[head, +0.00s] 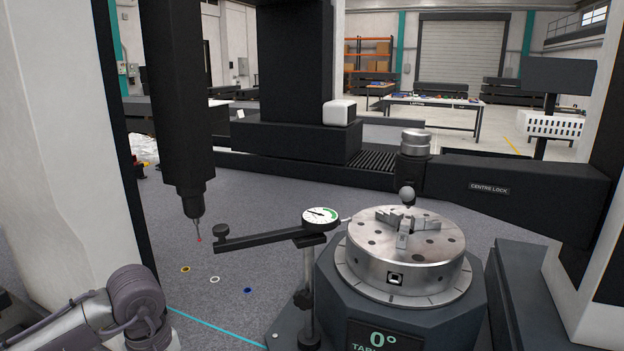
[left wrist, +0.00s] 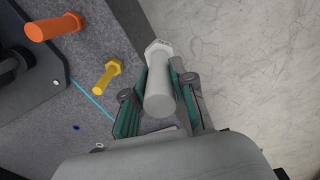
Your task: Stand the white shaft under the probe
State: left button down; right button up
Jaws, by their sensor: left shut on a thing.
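The white shaft (left wrist: 160,88) is a pale rod with a hexagonal end, held lengthwise between the green-padded fingers of my left gripper (left wrist: 161,75) in the left wrist view. My left arm shows at the lower left of the head view, but its fingers and the shaft are out of that view. The probe (head: 198,228) hangs from a black column, its red tip above the granite bed (head: 235,255). A yellow ring (head: 185,269), a white ring (head: 215,279) and a blue ring (head: 248,290) mark the bed near it. My right gripper is not in view.
A dial gauge (head: 320,215) on a post reaches left towards the probe. A rotary table (head: 405,265) with a chuck stands to its right. An orange shaft (left wrist: 55,27) and a yellow shaft (left wrist: 107,75) show in the left wrist view, beside pale floor (left wrist: 245,60).

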pick_arm(q)
jog(key=s+d+r+m+p, duration=0.1)
jog(key=s+d+r+m, duration=0.1)
jog(key=s+d+m, duration=0.4)
jog(key=s+m, duration=0.3)
jog(key=m, duration=0.2)
jog(key=shift+s+d, duration=0.2)
jog(key=shift+s, duration=0.15)
jog(key=shift+a, duration=0.1)
